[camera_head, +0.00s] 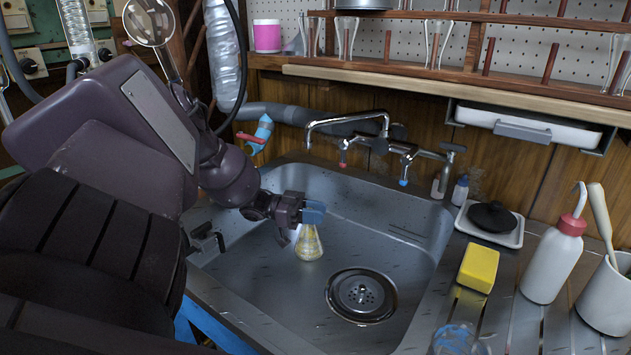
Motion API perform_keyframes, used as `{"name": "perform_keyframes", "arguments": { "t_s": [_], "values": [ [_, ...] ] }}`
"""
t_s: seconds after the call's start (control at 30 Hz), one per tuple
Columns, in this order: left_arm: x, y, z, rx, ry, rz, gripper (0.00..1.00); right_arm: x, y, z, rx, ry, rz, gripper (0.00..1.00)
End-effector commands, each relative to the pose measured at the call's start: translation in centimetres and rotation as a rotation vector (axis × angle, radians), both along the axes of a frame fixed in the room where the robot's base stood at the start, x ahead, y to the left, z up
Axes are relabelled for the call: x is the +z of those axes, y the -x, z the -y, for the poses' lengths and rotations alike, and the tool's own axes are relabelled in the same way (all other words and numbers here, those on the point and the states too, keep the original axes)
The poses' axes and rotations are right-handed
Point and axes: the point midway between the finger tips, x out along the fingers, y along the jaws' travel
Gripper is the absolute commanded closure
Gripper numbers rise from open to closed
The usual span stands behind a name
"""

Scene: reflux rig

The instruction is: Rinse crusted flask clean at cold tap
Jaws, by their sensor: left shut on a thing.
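The crusted flask (309,246) is a small conical glass with a yellowish crust. It is upright inside the steel sink (290,308), left of the drain. My left gripper (313,212) is shut on the flask at its neck, which the blue fingers hide. I cannot tell whether the flask's base touches the sink floor. The mixer tap (350,119) is on the wall behind the sink, with a red-marked handle (343,161) and a blue-marked cold handle (403,181). No water stream shows. My right gripper is not in view.
The drain (362,295) is in the sink floor. Right of the sink are a yellow sponge (478,268), a black lid-like item (492,217) on a white dish, a wash bottle (553,259) and a white pot (607,300). A glassware shelf (420,79) runs above the tap.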

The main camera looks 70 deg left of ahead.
Motion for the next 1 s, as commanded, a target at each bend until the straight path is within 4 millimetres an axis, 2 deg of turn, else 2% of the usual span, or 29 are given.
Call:
{"name": "perform_keyframes", "arguments": {
  "t_s": [0.03,0.07,0.2,0.27,0.63,1.0],
  "values": [
    [-0.2,0.1,0.0,0.000,0.001,-0.003,1.00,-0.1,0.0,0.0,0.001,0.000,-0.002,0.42],
    [-0.2,0.1,0.1,0.000,0.001,-0.003,0.72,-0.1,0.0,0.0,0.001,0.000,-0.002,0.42],
    [-0.2,0.1,0.0,0.000,0.001,-0.004,0.51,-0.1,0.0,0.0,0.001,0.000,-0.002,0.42],
    [-0.2,0.1,0.0,0.000,0.001,-0.003,0.44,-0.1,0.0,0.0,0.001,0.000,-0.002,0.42],
    [0.0,0.1,0.0,0.000,0.000,-0.001,0.44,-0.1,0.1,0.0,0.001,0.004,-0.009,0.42],
    [6.5,-0.1,0.0,0.000,0.000,0.014,0.44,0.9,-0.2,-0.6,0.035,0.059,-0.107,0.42]
  ]
}}
